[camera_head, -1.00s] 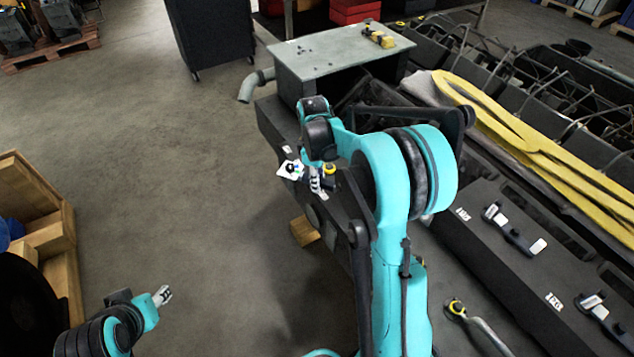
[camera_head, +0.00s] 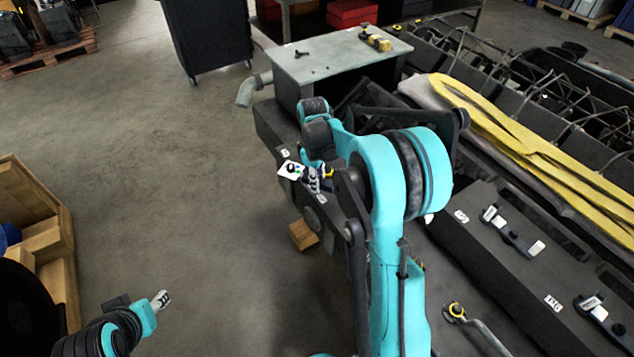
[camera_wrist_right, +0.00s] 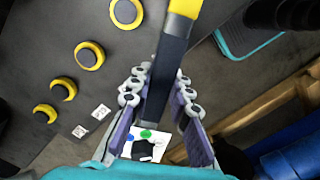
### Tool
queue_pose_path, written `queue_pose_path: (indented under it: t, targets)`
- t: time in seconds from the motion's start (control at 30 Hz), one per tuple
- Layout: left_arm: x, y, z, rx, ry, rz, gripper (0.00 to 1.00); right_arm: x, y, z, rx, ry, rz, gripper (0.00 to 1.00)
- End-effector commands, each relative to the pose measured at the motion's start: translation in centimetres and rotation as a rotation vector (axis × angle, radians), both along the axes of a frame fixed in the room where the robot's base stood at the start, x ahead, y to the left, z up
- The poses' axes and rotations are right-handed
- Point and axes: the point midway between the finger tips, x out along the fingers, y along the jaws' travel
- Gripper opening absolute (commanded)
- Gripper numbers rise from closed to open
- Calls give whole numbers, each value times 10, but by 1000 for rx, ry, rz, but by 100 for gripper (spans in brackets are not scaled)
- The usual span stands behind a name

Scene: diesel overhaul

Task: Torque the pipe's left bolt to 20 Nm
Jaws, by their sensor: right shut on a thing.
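My right gripper (camera_head: 316,182) is above the dark bench-like block (camera_head: 268,128) left of my arm. In the right wrist view its fingers (camera_wrist_right: 159,86) lie on both sides of a dark, flat-sided tool with a yellow band (camera_wrist_right: 172,50). The tool's far end is out of that view. A grey pipe elbow (camera_head: 246,92) sticks out at the left of the grey table. I cannot make out its bolts. My left gripper (camera_head: 161,300) is at lower left, apart from everything; its opening is too small to judge.
Several yellow-ringed round pieces (camera_wrist_right: 89,55) sit on the dark surface in the wrist view. A ring-headed wrench (camera_head: 456,311) and labelled holders (camera_head: 512,232) lie at right. Yellow straps (camera_head: 530,140) lie beyond.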

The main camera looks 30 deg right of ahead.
Motion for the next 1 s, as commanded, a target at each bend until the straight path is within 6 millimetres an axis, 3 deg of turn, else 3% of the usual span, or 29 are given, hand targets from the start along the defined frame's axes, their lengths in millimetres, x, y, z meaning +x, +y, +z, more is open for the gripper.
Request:
queue_pose_path:
  t: [1.0]
  targets:
    - [0,0,-1,0,0,0,43,10,-14,0,-2,-2,-92,0]
